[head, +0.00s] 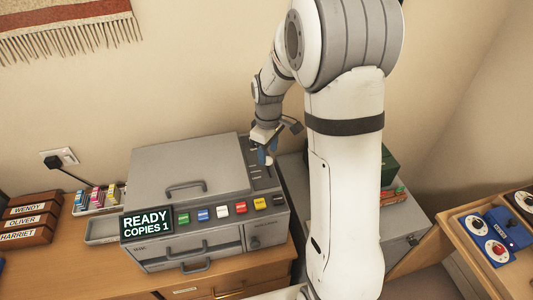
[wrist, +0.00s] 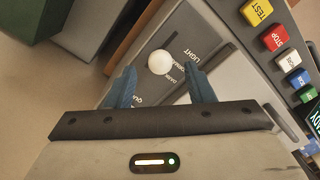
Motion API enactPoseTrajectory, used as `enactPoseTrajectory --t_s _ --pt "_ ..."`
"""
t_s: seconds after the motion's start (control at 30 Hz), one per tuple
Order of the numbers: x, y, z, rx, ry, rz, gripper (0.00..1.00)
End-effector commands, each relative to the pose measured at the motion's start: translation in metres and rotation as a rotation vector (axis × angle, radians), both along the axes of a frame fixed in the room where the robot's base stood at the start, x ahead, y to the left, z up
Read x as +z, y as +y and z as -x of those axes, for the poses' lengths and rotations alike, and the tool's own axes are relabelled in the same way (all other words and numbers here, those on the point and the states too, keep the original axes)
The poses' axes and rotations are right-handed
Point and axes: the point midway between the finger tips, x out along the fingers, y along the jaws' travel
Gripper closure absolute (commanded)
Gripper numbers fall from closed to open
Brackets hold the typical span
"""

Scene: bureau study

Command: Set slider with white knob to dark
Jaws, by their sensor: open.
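The grey copier (head: 160,161) stands on the wooden desk, with a sloped slider panel on its right side. In the wrist view, the round white knob (wrist: 160,62) sits on this dark panel (wrist: 205,30) beside the printed words LIGHT and DARK; its exact setting is hard to tell. A label starting QUA is partly hidden behind a finger. My gripper (wrist: 160,88) is open, with one blue finger to each side just below the knob in the picture; contact is not clear. In the head view my gripper (head: 267,156) is over the panel, largely covering the knob.
Coloured buttons (head: 241,207) line the copier's front edge beside a READY COPIES 1 display (head: 147,222). A grey cabinet (head: 400,245) stands to the right. Name-labelled wooden trays (head: 30,220) lie at the left. A blue control box (head: 487,238) sits at the far right.

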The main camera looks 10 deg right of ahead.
Motion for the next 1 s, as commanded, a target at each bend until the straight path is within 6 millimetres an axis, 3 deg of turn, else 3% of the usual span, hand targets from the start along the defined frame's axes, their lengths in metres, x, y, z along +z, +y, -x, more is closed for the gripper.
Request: enactPoseTrajectory --t_s 0.2,0.5,1.0 --pt "-0.021 0.0 0.0 0.0 0.0 0.0 0.52" --pt "-0.024 0.001 0.0 0.0 -0.001 0.0 0.52" --pt "-0.024 0.001 0.0 0.001 -0.001 0.0 0.93"
